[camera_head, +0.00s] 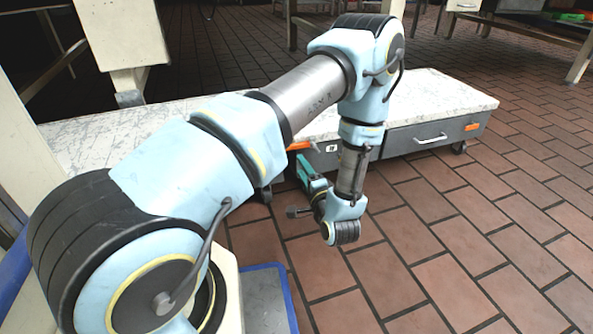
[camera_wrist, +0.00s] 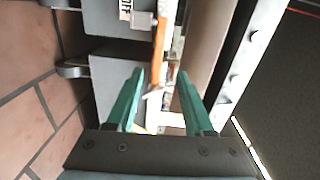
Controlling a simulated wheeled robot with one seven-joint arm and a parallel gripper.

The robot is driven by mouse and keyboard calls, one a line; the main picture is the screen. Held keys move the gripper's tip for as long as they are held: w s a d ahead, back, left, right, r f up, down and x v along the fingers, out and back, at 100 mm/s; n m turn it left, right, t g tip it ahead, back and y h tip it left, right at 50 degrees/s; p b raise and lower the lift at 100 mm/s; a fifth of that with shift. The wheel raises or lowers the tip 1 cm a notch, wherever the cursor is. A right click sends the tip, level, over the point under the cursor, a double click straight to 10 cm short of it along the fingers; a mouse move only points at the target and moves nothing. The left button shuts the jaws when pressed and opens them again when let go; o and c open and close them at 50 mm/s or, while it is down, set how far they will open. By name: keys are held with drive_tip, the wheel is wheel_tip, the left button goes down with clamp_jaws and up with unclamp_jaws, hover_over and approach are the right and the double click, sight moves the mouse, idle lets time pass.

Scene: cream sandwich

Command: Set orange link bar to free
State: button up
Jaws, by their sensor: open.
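An orange link bar (camera_head: 300,145) is on the dark grey front of a low cabinet, just above my gripper (camera_head: 306,168) in the head view. In the wrist view the orange bar (camera_wrist: 158,42) runs up the picture, just beyond the gap between my green fingertips (camera_wrist: 160,74). The fingers are apart with nothing gripped between them. I cannot tell whether they touch the bar. Another orange bar (camera_head: 472,127) is at the right end of the cabinet front. My arm hides part of the cabinet front.
The low cabinet has a white marbled top (camera_head: 435,93) and a drawer handle (camera_head: 430,139). Its wheels stand on red-brown floor tiles. A blue-edged grey platform (camera_head: 264,300) is at the bottom. Table legs stand behind. The tiled floor at right is clear.

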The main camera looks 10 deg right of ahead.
drive_tip(key=w+a+b, duration=0.1)
drive_tip(key=w+b, duration=0.3)
drive_tip(key=w, duration=0.6)
drive_tip(key=shift+f+m, duration=0.3)
drive_tip(key=shift+f, duration=0.05)
drive_tip(key=shift+c, duration=0.4)
clamp_jaws()
idle(0.7)
